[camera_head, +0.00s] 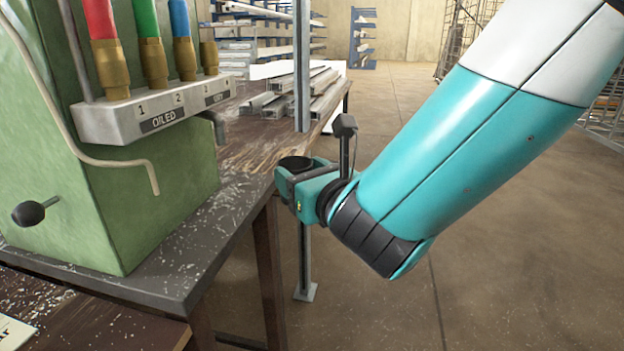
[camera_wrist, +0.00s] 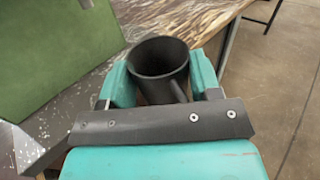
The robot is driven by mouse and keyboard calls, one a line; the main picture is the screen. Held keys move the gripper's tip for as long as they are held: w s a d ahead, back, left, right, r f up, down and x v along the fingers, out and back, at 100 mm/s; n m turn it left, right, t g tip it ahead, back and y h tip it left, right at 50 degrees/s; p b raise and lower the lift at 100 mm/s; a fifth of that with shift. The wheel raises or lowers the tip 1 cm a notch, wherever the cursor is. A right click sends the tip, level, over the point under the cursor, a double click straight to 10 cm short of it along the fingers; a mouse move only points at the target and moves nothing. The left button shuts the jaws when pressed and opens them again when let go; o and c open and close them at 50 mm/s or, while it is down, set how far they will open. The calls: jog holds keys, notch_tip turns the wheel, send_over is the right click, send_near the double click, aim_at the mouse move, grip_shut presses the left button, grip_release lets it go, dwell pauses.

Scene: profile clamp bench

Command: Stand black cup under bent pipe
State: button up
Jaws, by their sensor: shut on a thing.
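The black cup (camera_wrist: 158,60) is held between the two teal fingers of my gripper (camera_wrist: 160,82) in the wrist view. The cup is roughly upright, with its round mouth open and facing up. In the head view the cup (camera_head: 295,163) shows as a dark rim at the end of my gripper (camera_head: 290,178), beside the bench edge. The thin bent pipe (camera_head: 142,163) runs down the front of the green machine, and its end hooks downward. The cup is well to the right of the pipe and apart from it.
The green machine (camera_head: 165,205) stands on a dark metal plate (camera_head: 160,285) strewn with shavings. A black knob (camera_head: 28,213) sticks out at its left. A manifold with coloured hoses (camera_head: 160,112) juts above the pipe. Metal profiles (camera_head: 300,90) lie on the wooden bench behind, near an upright post (camera_head: 301,60).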

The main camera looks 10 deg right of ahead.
jog(key=shift+w+a+f+p, duration=0.1)
jog(key=shift+w+a+f, duration=0.4)
jog(key=shift+a, duration=1.5)
jog(key=shift+w+a+f+p, duration=0.15)
jog(key=shift+w+a, duration=0.8)
jog(key=shift+a, duration=1.05)
jog(key=shift+w+a+f+p, duration=0.15)
jog(key=shift+w+a, duration=0.55)
jog(key=shift+a, duration=1.3)
jog(key=shift+f, duration=0.4)
jog(key=o, duration=1.1)
jog(key=shift+b+v, duration=2.55)
jog(key=shift+v, duration=2.45)
